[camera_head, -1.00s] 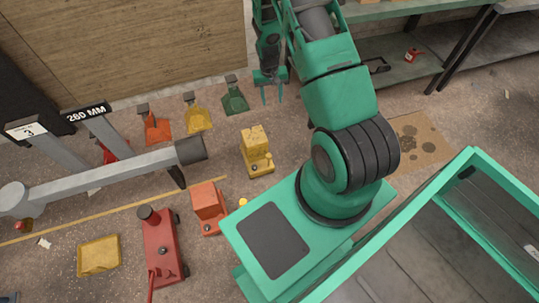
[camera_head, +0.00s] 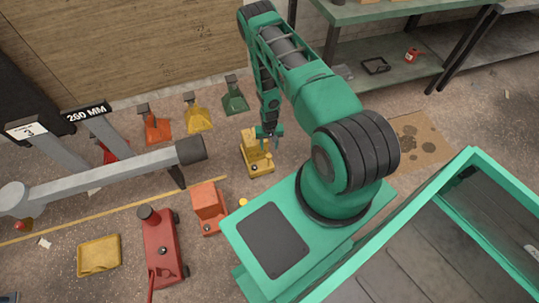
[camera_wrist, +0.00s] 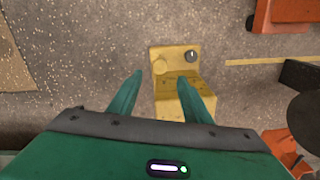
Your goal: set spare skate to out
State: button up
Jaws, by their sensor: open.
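A yellow skate (camera_head: 257,165) with an upright block stands on the floor. It also shows in the wrist view (camera_wrist: 174,54), with a dark round knob (camera_wrist: 192,56) and a yellow round part on its flat plate. An orange-red skate (camera_head: 207,201) of similar shape stands nearer and to the left; part of it shows in the wrist view (camera_wrist: 285,14). No label tells which is the spare. My gripper (camera_head: 269,138) is open and empty over the yellow skate. In the wrist view its fingers (camera_wrist: 160,77) overlap the block; contact cannot be told.
A grey beam (camera_head: 110,174) with a dark end lies left of the yellow skate. A red jack (camera_head: 160,250) and a yellow pad (camera_head: 98,256) lie nearer left. Orange, yellow and green stands (camera_head: 234,97) line the back. Shelving (camera_head: 400,75) stands back right.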

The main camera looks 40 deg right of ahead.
aim_at(269, 156)
notch_tip(269, 156, down, 8)
jog(key=shift+f, duration=0.2)
dwell(0.3)
